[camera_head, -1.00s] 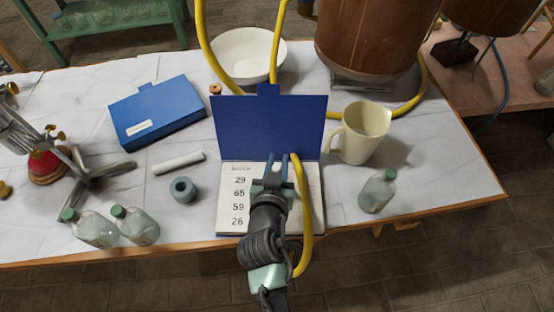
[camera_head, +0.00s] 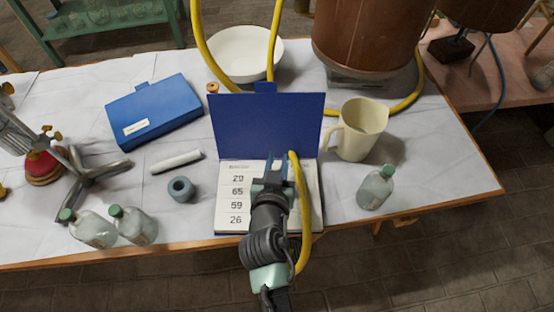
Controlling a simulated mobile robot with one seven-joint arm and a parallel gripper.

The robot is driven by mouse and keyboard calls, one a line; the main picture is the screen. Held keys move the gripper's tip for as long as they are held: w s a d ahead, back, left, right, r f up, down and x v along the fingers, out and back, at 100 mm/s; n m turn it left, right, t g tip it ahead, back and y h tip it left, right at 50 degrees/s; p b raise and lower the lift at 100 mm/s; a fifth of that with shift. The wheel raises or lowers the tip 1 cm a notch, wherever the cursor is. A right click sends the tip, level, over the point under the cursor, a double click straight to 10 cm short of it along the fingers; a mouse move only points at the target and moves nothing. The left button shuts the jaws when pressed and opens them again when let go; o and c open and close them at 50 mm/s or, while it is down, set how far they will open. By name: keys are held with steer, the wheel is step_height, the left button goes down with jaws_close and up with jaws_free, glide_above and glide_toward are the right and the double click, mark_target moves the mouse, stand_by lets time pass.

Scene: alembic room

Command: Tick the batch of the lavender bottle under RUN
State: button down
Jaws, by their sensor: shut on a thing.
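The open blue-covered batch book (camera_head: 266,130) stands with its cover up at the table's front. Its white page (camera_head: 232,222) lists 29, 65, 59 and 26 under a small heading. My gripper (camera_head: 277,163) is over the right part of the page, near the fold, and hides the columns there. It is shut; the thing between its fingers is too hidden to make out. I cannot tell which one is lavender.
A closed blue case (camera_head: 155,112), a white cylinder (camera_head: 177,161) and a grey ring (camera_head: 181,189) lie to the left. A cream mug (camera_head: 357,130) stands right of the book. A yellow hose (camera_head: 301,210) runs by my arm. A metal stand (camera_head: 88,178) is at far left.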

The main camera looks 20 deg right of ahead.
steer(key=shift+w+d, duration=0.35)
steer(key=shift+d, duration=0.3)
stand_by(1.4)
step_height(320, 180, up, 6)
steer(key=p, duration=0.4)
steer(key=shift+p, duration=0.4)
stand_by(0.6)
